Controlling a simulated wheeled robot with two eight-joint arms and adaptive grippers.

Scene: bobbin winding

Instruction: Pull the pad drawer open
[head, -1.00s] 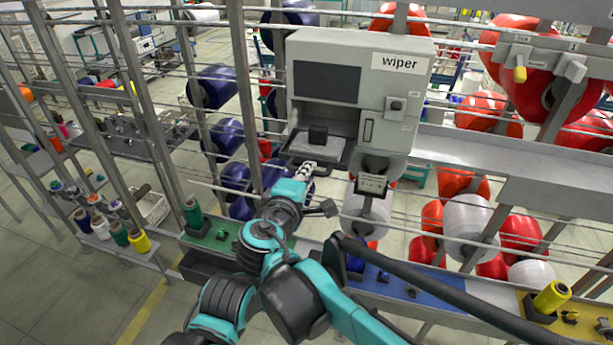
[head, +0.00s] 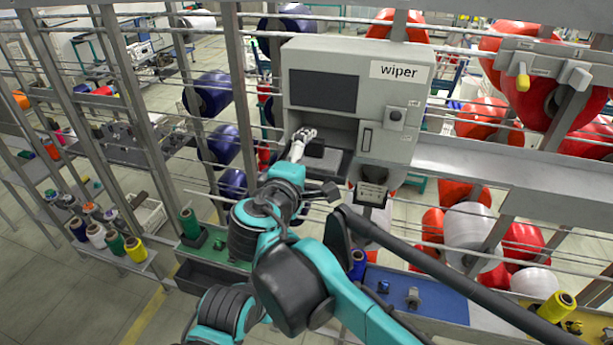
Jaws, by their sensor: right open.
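The grey wiper box (head: 350,62) has a dark panel on its front and an open bay below it. The pad drawer (head: 338,164), a dark-rimmed tray, sits at the bottom of this bay with its front edge protruding. A small black block (head: 315,148) stands in the tray area. My right gripper (head: 304,134) is open at the left part of the bay, above the tray, left of the black block. Its wrist hides the tray's left part. I cannot tell whether the fingers touch anything. My left gripper is not in view.
Metal posts and thin rails surround the box. Yarn cones (head: 115,243) stand on a shelf at the lower left. A green tray (head: 215,243) and a blue mat (head: 425,298) lie below the box.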

